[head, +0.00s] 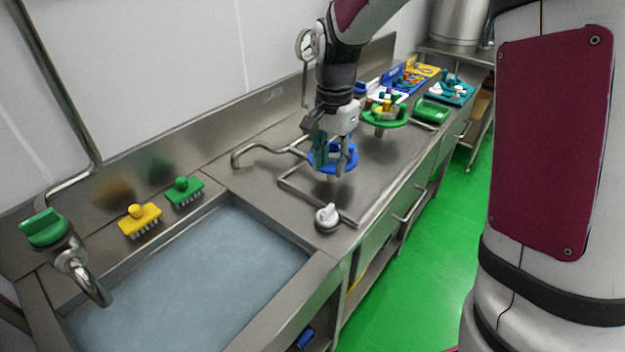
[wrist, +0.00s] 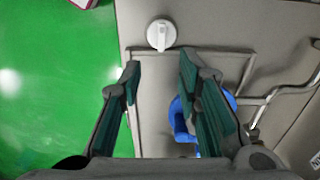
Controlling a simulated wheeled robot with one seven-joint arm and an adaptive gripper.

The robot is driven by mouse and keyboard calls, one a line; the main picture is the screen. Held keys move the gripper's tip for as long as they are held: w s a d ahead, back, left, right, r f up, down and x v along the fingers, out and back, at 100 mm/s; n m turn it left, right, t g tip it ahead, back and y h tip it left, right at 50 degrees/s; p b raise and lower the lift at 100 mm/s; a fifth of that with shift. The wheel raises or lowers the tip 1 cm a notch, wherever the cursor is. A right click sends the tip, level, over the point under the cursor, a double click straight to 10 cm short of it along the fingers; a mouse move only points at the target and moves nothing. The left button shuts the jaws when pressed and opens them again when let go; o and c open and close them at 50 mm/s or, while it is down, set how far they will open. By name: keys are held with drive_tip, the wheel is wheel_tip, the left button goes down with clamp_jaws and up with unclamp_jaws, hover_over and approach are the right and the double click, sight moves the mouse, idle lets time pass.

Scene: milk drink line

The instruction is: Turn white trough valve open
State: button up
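The white trough valve (head: 327,217) is a round white knob with a raised grip, on a dark base. It sits on the steel counter near the front right corner of the water-filled trough. In the wrist view the white knob (wrist: 161,34) lies ahead of the fingertips, roughly centred between them. My gripper (head: 334,167) hangs above the counter behind the knob, over a blue handwheel (head: 347,165). In the wrist view my gripper (wrist: 160,66) has its two green-padded fingers spread, with nothing between them. It is apart from the knob.
The blue wheel (wrist: 177,118) is partly hidden behind the right finger. A bent steel pipe (head: 262,148) and rail surround it. A green wheel (head: 385,118) stands farther back. Yellow (head: 140,220) and green (head: 184,193) brushes and a green-handled tap (head: 45,228) line the trough (head: 200,280).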

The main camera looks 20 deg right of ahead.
sight(328, 209)
drive_tip(key=f, duration=1.4)
drive_tip(key=shift+w+f, duration=0.1)
drive_tip(key=shift+w, duration=0.1)
clamp_jaws()
